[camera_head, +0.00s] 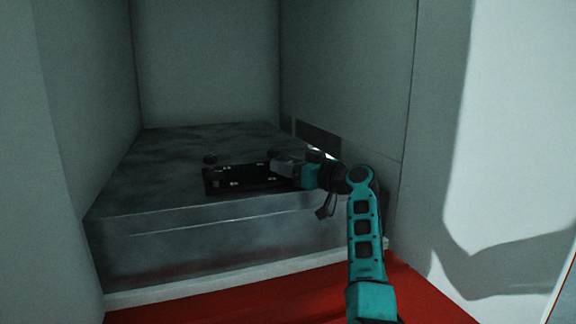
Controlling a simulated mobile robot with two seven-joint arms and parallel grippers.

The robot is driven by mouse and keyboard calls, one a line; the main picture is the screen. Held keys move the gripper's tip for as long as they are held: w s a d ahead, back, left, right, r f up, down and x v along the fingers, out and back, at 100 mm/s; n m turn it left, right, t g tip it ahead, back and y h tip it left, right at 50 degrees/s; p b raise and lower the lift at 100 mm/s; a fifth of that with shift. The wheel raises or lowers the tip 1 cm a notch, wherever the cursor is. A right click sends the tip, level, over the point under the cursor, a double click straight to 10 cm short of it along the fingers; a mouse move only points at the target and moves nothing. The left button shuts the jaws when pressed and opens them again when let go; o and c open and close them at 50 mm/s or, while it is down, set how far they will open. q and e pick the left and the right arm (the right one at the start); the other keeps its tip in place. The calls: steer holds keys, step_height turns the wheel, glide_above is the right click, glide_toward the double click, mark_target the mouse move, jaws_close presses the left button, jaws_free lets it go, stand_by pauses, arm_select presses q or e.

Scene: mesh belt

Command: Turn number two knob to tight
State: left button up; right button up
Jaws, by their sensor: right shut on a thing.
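A black rectangular panel (222,186) with small pale markings lies on top of the grey metal block. A small dark knob (210,160) stands at its far left corner. A second dark knob (272,153) shows only in part at the panel's far right, at the fingertips of my right gripper. My right gripper (279,166) reaches in from the right, low over the panel, and is shut on this right knob. The gripper hides much of the knob and the panel's right end. No number on either knob can be read. My left gripper is not in view.
The grey metal block (150,190) fills a recess between pale walls on the left, back and right (345,90). A dark slot (318,138) is in the right wall, close behind my right gripper. A red floor (300,300) lies in front. The block's left top is clear.

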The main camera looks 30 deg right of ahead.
steer(key=shift+c, duration=1.1)
steer(key=shift+h, duration=0.3)
steer(key=m+h, duration=0.3)
steer(key=h, duration=0.1)
steer(key=m+h, duration=0.3)
steer(key=h, duration=0.2)
steer(key=shift+a, duration=0.15)
steer(key=m+g+h, duration=0.1)
steer(key=m+h, duration=0.2)
steer(key=h, duration=0.1)
steer(key=shift+b, duration=0.3)
steer(key=m+g+h+b, duration=0.2)
steer(key=h+b, duration=0.1)
steer(key=shift+f, duration=0.15)
steer(key=shift+m+g+h+b, duration=0.45)
steer(key=shift+m+g+h, duration=0.15)
